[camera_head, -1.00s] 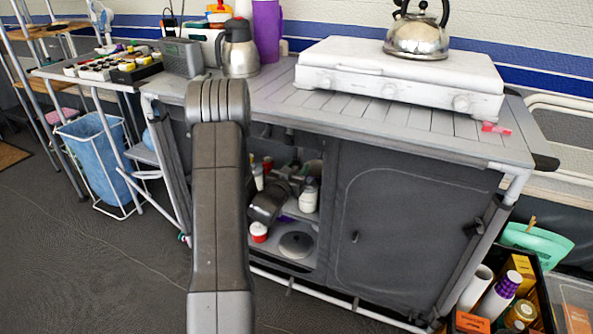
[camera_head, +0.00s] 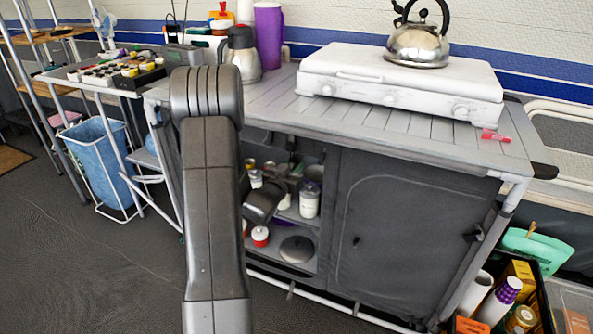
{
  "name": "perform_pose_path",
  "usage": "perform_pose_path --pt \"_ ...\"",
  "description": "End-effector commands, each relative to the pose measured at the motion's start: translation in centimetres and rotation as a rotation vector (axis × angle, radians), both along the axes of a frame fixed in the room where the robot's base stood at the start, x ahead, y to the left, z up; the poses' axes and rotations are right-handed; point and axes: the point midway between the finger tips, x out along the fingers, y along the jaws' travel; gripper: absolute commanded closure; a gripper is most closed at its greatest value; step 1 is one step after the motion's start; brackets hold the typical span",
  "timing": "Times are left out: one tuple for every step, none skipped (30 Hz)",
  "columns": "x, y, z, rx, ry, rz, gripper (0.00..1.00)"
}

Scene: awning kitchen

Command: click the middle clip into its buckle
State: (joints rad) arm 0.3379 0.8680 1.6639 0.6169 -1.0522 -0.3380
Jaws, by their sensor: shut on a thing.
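My arm crosses the front of the grey camp kitchen cupboard (camera_head: 400,240). A dark part of my wrist shows to the right of the arm, in front of the open left compartment. My gripper's jaws cannot be made out; they seem hidden behind my own arm. I cannot see what is between them. The middle clip and its buckle cannot be identified clearly. A small dark fastener (camera_head: 473,234) sits on the cupboard's right side edge; I cannot tell whether it is a clip or a buckle.
A white stove (camera_head: 400,85) with a steel kettle (camera_head: 419,42) stands on the slatted worktop (camera_head: 380,118). Jars and a lid (camera_head: 297,250) fill the open compartment. Floor at left is clear.

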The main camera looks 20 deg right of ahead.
Motion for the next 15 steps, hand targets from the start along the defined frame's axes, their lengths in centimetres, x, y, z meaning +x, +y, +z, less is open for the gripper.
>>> perform_pose_path --pt "-0.13 0.21 0.59 0.000 -0.001 0.001 1.00" --pt "-0.19 0.28 0.71 0.000 -0.001 0.001 1.00" --pt "-0.25 0.34 0.78 0.000 -0.001 0.001 1.00" --pt "-0.27 0.36 0.80 0.001 -0.001 0.001 1.00" --pt "-0.29 0.37 0.80 0.000 0.000 0.001 1.00" --pt "-0.29 0.37 0.78 0.000 0.000 0.001 1.00" --pt "-0.28 0.36 0.76 0.000 0.000 0.001 1.00" --pt "-0.28 0.36 0.76 0.000 0.000 0.001 1.00" --pt "-0.28 0.36 0.76 0.000 0.000 0.001 1.00" --pt "-0.28 0.36 0.76 -0.001 -0.001 0.001 1.00" --pt "-0.28 0.36 0.76 -0.001 -0.001 0.001 1.00" --pt "-0.28 0.36 0.76 -0.001 -0.001 0.001 0.73" --pt "-0.27 0.35 0.76 -0.001 -0.001 0.001 0.67" --pt "-0.27 0.35 0.76 -0.001 -0.001 0.001 0.61" --pt "-0.28 0.34 0.76 -0.001 -0.001 0.000 0.60"
